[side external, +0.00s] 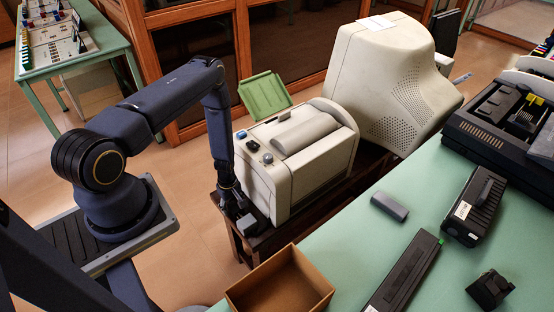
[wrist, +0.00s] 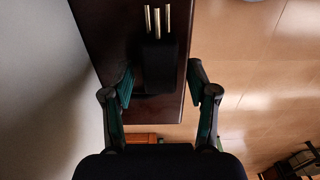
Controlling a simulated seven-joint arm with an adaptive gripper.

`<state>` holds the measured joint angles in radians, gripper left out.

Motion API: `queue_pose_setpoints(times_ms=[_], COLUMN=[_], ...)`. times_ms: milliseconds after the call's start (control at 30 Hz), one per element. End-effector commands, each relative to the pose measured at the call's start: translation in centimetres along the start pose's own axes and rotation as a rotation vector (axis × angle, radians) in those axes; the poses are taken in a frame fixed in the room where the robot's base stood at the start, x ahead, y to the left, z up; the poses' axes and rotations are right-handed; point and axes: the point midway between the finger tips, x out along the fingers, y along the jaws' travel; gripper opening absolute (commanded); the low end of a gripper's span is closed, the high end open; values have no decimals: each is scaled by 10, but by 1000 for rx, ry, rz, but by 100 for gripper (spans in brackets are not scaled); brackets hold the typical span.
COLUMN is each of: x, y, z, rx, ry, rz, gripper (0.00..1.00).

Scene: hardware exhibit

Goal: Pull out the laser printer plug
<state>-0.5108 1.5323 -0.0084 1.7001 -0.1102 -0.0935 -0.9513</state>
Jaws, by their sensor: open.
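A black plug (wrist: 160,66) with three bare metal prongs shows in the wrist view, over a dark wooden surface (wrist: 110,22). Its prongs point away from my gripper and no socket shows around them. My gripper (wrist: 161,80) is open, with one finger on each side of the plug and visible gaps between. In the side view my gripper (side external: 234,205) points down beside the beige printer (side external: 318,165) with a green tray. A small dark grey block (side external: 248,225) shows just below it, possibly the plug. No cord can be made out.
A beige monitor (side external: 385,75) stands behind the printer. An open cardboard box (side external: 285,285) is in front, at the edge of a green table (side external: 365,250) holding dark cartridges (side external: 473,207) and a grey block (side external: 389,206). Floor (side external: 180,255) is open to the left.

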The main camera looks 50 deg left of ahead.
Motion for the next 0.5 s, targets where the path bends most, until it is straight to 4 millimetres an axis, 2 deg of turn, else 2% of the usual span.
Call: queue_pose_setpoints(times_ms=[167,267,500], x=[-3,-13,-66], y=[0,1,1], z=[1,1,0], rx=[0,0,0], ry=[-2,-1,0], rz=[0,1,2], gripper=[58,58,58])
